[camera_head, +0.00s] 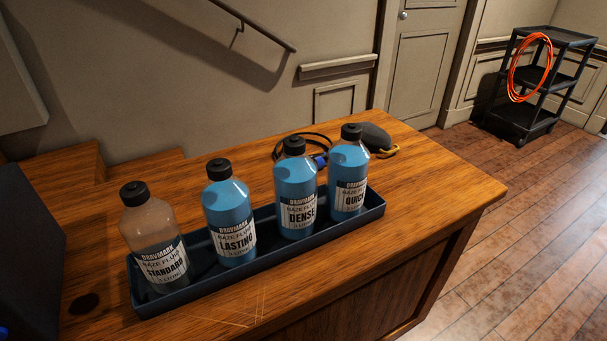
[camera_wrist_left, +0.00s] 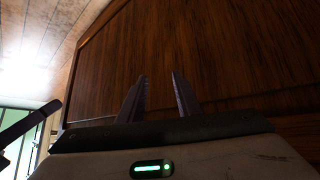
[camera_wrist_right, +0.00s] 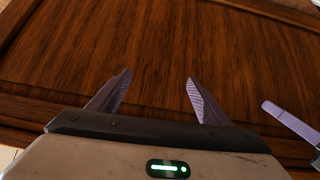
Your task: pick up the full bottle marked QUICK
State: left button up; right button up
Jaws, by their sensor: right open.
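The QUICK bottle (camera_head: 350,172) stands upright at the right end of a dark tray (camera_head: 270,246) on the wooden desk. It is full of blue fluid, with a black cap and a white label. In the tray to its left stand the blue DENSE bottle (camera_head: 296,188), the blue LASTING bottle (camera_head: 229,213) and the STANDARD bottle (camera_head: 153,238), which looks clear and empty. My left gripper (camera_wrist_left: 159,76) is open and empty, facing dark wood panelling. My right gripper (camera_wrist_right: 160,78) is open and empty, also facing panelling. Neither gripper shows in the head view.
A dark rounded object (camera_head: 375,138) and a black cable (camera_head: 290,142) lie behind the QUICK bottle. The desk top (camera_head: 440,180) is clear to the right. A dark box (camera_head: 28,250) stands at the left. A black cart (camera_head: 535,85) with an orange cable stands far off.

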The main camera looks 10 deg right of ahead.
aim_at(349, 189)
jog(key=w+r+n+h+p, duration=0.1)
jog(key=w+r+n, duration=0.4)
jog(key=r+n, duration=0.1)
jog(key=w+r+n+t+h+p, duration=0.1)
jog(key=w+r+n+p, duration=0.1)
jog(key=w+r+n, duration=0.3)
jog(key=w+a+r+n+t+p, duration=0.1)
jog(key=w+r+n+p, duration=0.1)
jog(key=w+r+n, duration=0.3)
notch_tip(349, 189, up, 6)
jog(key=shift+w+a+n+h, duration=0.15)
jog(key=shift+n+h, duration=0.25)
jog(key=shift+n, duration=1.6)
jog(key=w+d+r+n+t, duration=0.1)
jog(key=w+r+n, duration=0.1)
jog(key=w+n, duration=0.1)
jog(key=w+d+r+n+t+h, duration=0.1)
jog(key=w+r+n, duration=0.1)
jog(key=w+n, duration=0.1)
jog(key=w+d+r+n+t+h+p, duration=0.1)
jog(key=w+d+r+n, duration=0.1)
jog(key=w+n, duration=0.2)
jog(key=shift+w, duration=0.15)
jog(key=shift+a+x, duration=0.2)
jog(key=shift+x, duration=2.9)
jog(key=shift+f, duration=0.1)
